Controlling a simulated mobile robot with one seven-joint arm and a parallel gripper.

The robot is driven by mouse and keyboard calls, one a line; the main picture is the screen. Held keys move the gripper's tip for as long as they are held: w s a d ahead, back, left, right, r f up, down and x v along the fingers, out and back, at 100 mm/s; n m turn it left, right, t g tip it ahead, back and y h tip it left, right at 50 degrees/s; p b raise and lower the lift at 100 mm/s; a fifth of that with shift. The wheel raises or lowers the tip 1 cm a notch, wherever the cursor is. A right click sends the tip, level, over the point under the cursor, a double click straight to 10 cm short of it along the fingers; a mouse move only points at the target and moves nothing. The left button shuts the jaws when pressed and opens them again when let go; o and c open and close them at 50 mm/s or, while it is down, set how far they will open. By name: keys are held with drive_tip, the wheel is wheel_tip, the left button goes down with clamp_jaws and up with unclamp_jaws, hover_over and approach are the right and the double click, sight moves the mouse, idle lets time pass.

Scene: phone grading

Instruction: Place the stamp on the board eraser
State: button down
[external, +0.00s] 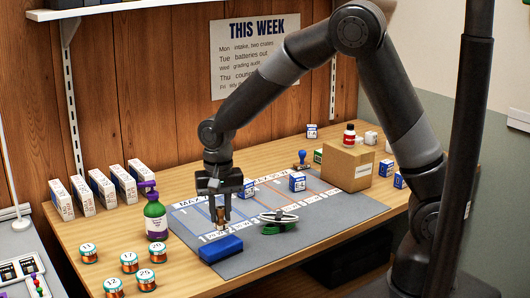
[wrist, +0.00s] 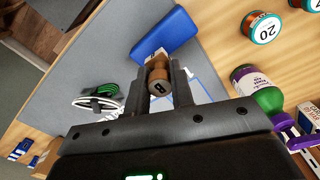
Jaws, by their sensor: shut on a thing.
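A small brown wooden stamp (wrist: 158,77) with a dark mark on its end is between my fingers. My gripper (external: 220,220) is shut on it over the grey mat; its fingers also show in the wrist view (wrist: 160,78). The blue board eraser (external: 221,249) lies at the mat's front left edge, just in front of the held stamp in the external view. In the wrist view the eraser (wrist: 165,36) is just beyond the fingertips. I cannot tell whether the stamp touches the mat.
A green spray bottle (external: 155,218) stands left of my gripper. A white and green coiled item (external: 279,220) lies to its right. Several numbered jars (external: 129,262) stand front left. A cardboard box (external: 347,165) and a blue-handled stamp (external: 302,159) are at the back right.

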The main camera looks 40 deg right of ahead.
sight(219, 218)
drive_tip(key=shift+a+f, duration=0.15)
drive_tip(key=shift+a, duration=0.05)
drive_tip(key=shift+f, duration=1.95)
drive_tip(key=shift+f, duration=0.15)
drive_tip(key=c, duration=1.3)
unclamp_jaws()
drive_tip(key=shift+o, duration=0.2)
